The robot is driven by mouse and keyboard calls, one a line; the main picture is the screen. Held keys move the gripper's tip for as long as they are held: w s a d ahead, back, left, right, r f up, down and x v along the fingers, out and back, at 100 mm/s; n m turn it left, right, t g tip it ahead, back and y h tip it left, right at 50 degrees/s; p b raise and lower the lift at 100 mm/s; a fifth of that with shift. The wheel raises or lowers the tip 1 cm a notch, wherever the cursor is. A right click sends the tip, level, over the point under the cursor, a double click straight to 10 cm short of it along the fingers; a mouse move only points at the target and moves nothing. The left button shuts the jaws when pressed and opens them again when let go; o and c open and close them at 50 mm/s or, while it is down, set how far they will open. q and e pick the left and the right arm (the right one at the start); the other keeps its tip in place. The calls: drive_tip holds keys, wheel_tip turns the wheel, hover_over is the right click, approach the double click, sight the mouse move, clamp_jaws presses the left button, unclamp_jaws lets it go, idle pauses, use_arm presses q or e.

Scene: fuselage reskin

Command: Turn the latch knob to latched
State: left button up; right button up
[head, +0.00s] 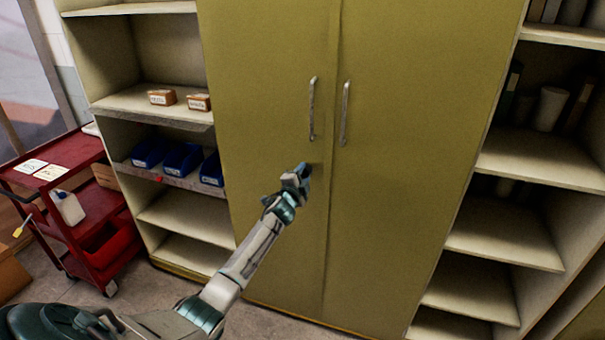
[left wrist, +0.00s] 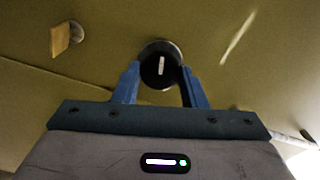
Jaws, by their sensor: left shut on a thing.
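The latch knob (left wrist: 161,70) is a round black knob with a white mark on its face, set on the tall olive-yellow cabinet (head: 265,70). In the left wrist view the white mark runs nearly upright in the picture. My left gripper (left wrist: 161,84) has its two blue fingers on either side of the knob, shut on it. In the head view my left gripper (head: 301,173) is against the left door, below the door handles, and hides most of the knob. My right gripper is in neither view.
Two upright metal handles (head: 312,108) (head: 345,112) flank the door seam above my gripper. Open shelves with blue bins (head: 183,160) and small boxes (head: 162,97) stand left. More shelves (head: 540,158) stand right. A red cart (head: 95,205) stands far left.

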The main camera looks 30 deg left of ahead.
use_arm(q)
drive_tip(key=shift+m+p, duration=0.3)
drive_tip(key=shift+m, duration=1.3)
drive_tip(key=shift+f, duration=0.1)
drive_tip(key=o, duration=1)
drive_tip(key=shift+c, duration=0.2)
drive_tip(key=shift+s+d, duration=0.1)
drive_tip(key=shift+s, duration=0.15)
drive_tip(key=b+v, duration=0.1)
drive_tip(key=v, duration=0.9)
drive_tip(key=shift+s+d, duration=0.1)
